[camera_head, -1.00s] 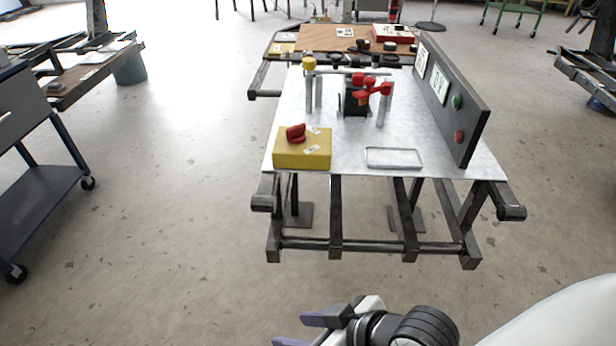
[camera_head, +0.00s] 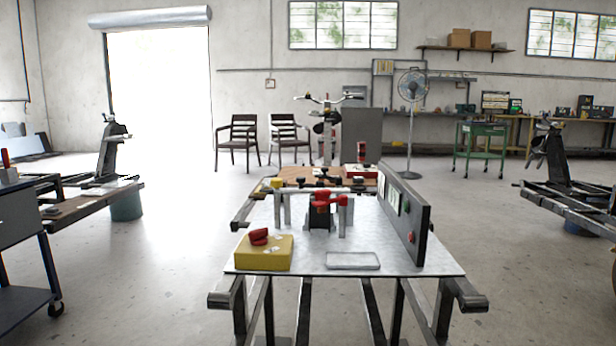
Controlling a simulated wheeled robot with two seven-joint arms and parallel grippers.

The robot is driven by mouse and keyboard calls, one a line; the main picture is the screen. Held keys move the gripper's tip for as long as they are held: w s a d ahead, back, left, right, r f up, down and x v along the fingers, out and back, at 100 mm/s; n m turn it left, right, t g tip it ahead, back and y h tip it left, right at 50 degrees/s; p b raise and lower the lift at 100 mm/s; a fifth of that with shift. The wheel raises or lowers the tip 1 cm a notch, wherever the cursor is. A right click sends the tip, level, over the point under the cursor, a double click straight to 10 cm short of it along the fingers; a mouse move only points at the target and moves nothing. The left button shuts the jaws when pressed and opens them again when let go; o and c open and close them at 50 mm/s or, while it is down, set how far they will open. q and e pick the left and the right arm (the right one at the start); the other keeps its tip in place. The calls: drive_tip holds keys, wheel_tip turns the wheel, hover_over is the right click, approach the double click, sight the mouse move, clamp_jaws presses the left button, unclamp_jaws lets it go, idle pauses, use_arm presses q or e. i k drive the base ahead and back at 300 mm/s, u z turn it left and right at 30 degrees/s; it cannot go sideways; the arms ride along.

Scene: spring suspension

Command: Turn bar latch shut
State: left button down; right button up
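The task's fixture stands on the metal-topped table ahead of me. A light horizontal bar (camera_head: 318,190) spans between grey posts, with a yellow knob (camera_head: 276,184) at its left end. A red latch-like part (camera_head: 325,199) sits on a black block (camera_head: 319,217) near the right post (camera_head: 343,219). The parts are small, so I cannot tell whether the latch is turned shut. Neither of my grippers is in view.
A yellow box (camera_head: 264,254) with a red knob (camera_head: 258,236) sits at the table's front left. An empty shallow tray (camera_head: 352,261) lies at the front. A dark upright panel (camera_head: 416,225) borders the right side. Floor left of the table is clear.

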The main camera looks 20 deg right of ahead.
sight(276, 183)
drive_tip(key=z, duration=0.2)
drive_tip(key=i, duration=0.95)
drive_tip(key=u, duration=0.2)
